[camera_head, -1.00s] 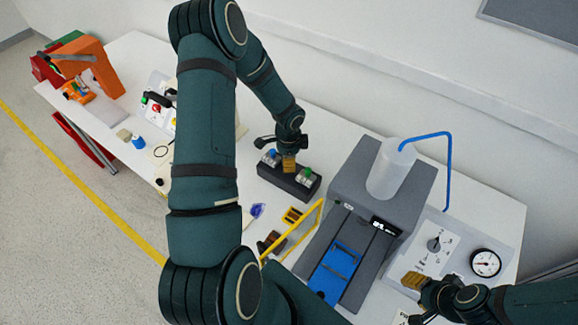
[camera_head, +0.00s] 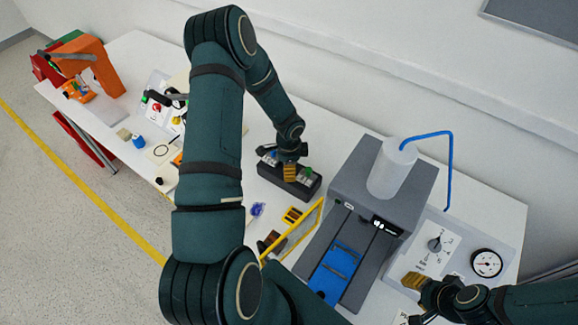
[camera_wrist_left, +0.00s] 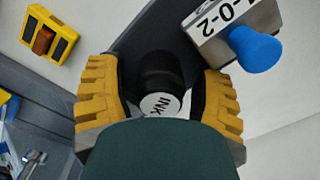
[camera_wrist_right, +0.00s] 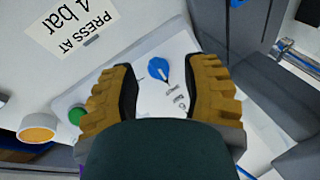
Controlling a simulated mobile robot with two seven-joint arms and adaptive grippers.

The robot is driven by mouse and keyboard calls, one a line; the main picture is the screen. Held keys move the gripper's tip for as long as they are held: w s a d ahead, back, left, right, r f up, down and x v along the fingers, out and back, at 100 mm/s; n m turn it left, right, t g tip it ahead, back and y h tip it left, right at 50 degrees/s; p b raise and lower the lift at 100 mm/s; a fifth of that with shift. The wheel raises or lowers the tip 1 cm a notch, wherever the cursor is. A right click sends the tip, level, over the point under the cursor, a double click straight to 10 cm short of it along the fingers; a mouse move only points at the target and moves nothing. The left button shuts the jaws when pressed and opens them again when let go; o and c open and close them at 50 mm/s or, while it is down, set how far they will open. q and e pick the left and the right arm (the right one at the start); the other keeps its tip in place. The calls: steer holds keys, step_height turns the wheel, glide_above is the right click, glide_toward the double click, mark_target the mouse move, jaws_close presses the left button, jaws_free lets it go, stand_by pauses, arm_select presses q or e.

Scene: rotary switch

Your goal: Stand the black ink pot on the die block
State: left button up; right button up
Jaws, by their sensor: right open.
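The black ink pot (camera_wrist_left: 160,75), with a white INK label, is seen in the left wrist view between the fingers of my left gripper (camera_wrist_left: 160,100). Gaps show on both sides of it, so the gripper is open around it without visible contact. In the head view my left gripper (camera_head: 290,171) is at the dark rack (camera_head: 308,192) and hides the pot. A metal block marked with digits (camera_wrist_left: 222,25) and a blue knob (camera_wrist_left: 256,48) is beside the pot; I cannot tell whether it is the die block. My right gripper (camera_head: 413,281) is open and empty, over the panel.
A grey press (camera_head: 385,180) with a blue bed (camera_head: 335,270) and yellow guard frame (camera_head: 295,232) stands right of the rack. A gauge (camera_head: 486,263) and dial (camera_head: 435,244) are at far right. A small yellow tray (camera_wrist_left: 45,38) is near the rack. An orange machine (camera_head: 98,70) stands far left.

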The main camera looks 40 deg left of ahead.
arm_select(q)
steer(key=shift+r, duration=0.15)
step_height(320, 180, up, 12)
steer(key=shift+r+p, duration=0.1)
steer(key=shift+p, duration=0.35)
stand_by(0.5)
